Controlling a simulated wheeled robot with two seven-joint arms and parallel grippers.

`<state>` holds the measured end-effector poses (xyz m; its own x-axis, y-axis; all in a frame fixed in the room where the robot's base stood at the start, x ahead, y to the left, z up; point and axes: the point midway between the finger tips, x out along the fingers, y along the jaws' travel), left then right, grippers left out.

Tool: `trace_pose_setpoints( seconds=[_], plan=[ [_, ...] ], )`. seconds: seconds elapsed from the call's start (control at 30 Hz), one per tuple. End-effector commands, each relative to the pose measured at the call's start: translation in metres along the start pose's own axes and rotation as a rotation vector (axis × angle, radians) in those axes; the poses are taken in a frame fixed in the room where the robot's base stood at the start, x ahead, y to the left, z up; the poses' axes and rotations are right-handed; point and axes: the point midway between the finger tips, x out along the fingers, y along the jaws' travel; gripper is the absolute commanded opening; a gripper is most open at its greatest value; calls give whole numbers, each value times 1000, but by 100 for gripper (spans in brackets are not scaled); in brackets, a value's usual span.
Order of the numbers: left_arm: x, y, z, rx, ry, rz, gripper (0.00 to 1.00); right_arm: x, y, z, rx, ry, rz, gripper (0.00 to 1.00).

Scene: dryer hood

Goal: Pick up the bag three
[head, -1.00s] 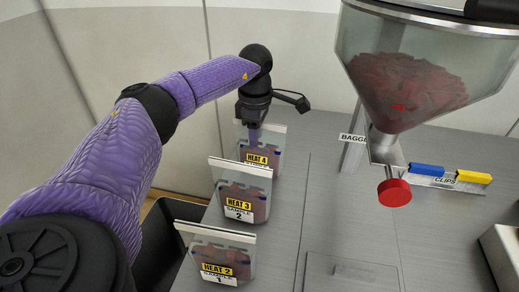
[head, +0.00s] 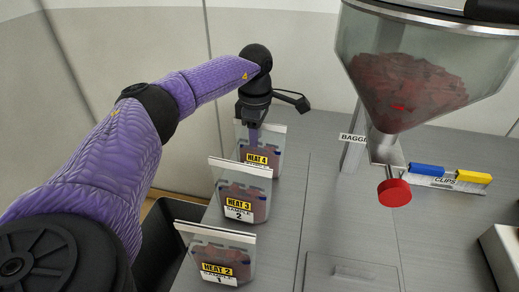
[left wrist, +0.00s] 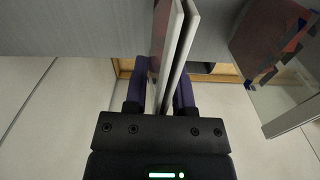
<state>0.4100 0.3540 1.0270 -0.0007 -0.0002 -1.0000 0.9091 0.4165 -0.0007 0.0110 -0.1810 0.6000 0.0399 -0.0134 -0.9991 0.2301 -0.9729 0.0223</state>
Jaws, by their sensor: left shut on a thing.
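Three clear bags of brown-red pieces stand upright in a row on the grey worktop. The far bag (head: 262,160) is labelled HEAT 4; its lower label is hidden behind the bag in front. The middle bag (head: 243,192) reads HEAT 3, SAMPLE 2, and the near bag (head: 222,262) reads HEAT 2, SAMPLE 1. My left gripper (head: 254,132) points down and is shut on the top of the HEAT 4 bag. In the left wrist view the held bag's pale top edges (left wrist: 175,50) run edge-on between the purple fingers (left wrist: 158,88). My right gripper is out of view.
A glass hopper (head: 400,90) of brown-red pieces stands at the right, with a red knob (head: 394,193) below. A blue clip (head: 427,171) and a yellow clip (head: 474,177) lie beside it. A dark bin (head: 165,240) is left of the worktop (head: 330,215). Another bag (left wrist: 270,40) shows in the left wrist view.

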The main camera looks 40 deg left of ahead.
Motion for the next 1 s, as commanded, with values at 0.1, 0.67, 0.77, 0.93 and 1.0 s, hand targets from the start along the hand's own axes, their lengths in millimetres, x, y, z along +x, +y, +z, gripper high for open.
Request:
trace_pose_setpoints(
  seconds=[0.1,0.67,0.77,0.93,1.0],
  plan=[
    [0,0,0,0,0,0,0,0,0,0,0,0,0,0],
    [-40,1,0,0,-3,5,0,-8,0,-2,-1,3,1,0],
    [-69,1,0,0,-2,5,0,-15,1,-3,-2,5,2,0],
    [-100,0,0,-1,-1,3,0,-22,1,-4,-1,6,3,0],
    [-106,0,0,0,-1,3,0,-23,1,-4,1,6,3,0]
  ],
)
